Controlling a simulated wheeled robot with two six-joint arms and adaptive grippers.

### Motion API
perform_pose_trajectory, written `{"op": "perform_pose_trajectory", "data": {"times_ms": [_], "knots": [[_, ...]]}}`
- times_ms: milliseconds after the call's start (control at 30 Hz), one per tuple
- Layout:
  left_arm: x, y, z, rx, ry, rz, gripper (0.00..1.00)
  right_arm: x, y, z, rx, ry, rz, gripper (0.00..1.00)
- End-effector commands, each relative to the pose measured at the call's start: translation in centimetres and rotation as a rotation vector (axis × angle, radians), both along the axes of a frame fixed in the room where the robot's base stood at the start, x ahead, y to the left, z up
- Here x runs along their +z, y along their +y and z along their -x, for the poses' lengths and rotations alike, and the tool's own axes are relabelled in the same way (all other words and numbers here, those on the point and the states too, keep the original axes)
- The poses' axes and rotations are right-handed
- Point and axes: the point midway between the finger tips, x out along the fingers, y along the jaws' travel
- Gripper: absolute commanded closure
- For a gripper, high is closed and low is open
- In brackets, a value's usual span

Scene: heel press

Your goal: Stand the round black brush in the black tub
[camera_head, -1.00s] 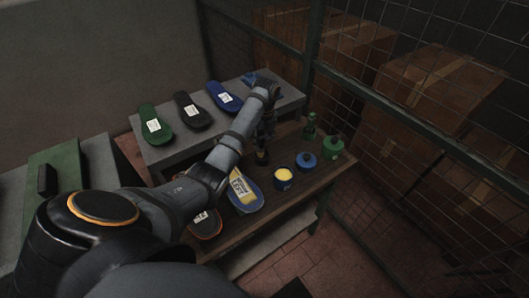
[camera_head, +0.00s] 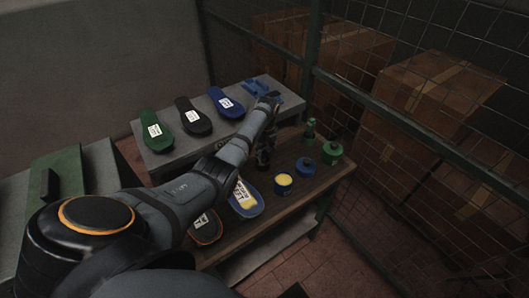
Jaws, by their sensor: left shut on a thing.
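My left gripper (camera_head: 265,148) points down over the wooden bench, behind the open tub of yellow stuff. It is shut on a small dark thing, which I take to be the round black brush. The dark shape (camera_head: 263,160) just below the fingers is small and dim. I cannot tell where the brush ends and the black tub begins, or whether they touch. My own left arm covers part of the bench. My right gripper is not in view.
The wooden bench (camera_head: 290,206) also holds an open tub with yellow contents (camera_head: 284,180), a blue lidded tub (camera_head: 306,165), a green lidded tub (camera_head: 332,151), a green bottle (camera_head: 310,129) and a blue sole (camera_head: 246,200). Soles lie on the grey bench (camera_head: 170,150) behind. Wire mesh stands right.

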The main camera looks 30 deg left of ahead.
Motion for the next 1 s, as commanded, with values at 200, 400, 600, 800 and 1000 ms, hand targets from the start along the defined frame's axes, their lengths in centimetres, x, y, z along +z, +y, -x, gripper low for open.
{"op": "perform_pose_trajectory", "data": {"times_ms": [200,400,600,800,1000], "knots": [[-0.2,0.0,0.0,0.000,0.000,0.000,0.46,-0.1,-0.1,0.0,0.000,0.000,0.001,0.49],[-0.2,0.0,0.0,0.000,0.000,0.000,0.33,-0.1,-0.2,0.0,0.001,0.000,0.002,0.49],[0.0,0.0,0.0,0.000,0.000,0.000,0.33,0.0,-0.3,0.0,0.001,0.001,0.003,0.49],[2.9,-0.1,-0.1,0.001,-0.004,0.000,0.33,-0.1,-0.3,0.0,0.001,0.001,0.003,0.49],[7.7,-0.3,-0.3,0.001,-0.004,0.000,0.33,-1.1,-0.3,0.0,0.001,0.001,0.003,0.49]]}}
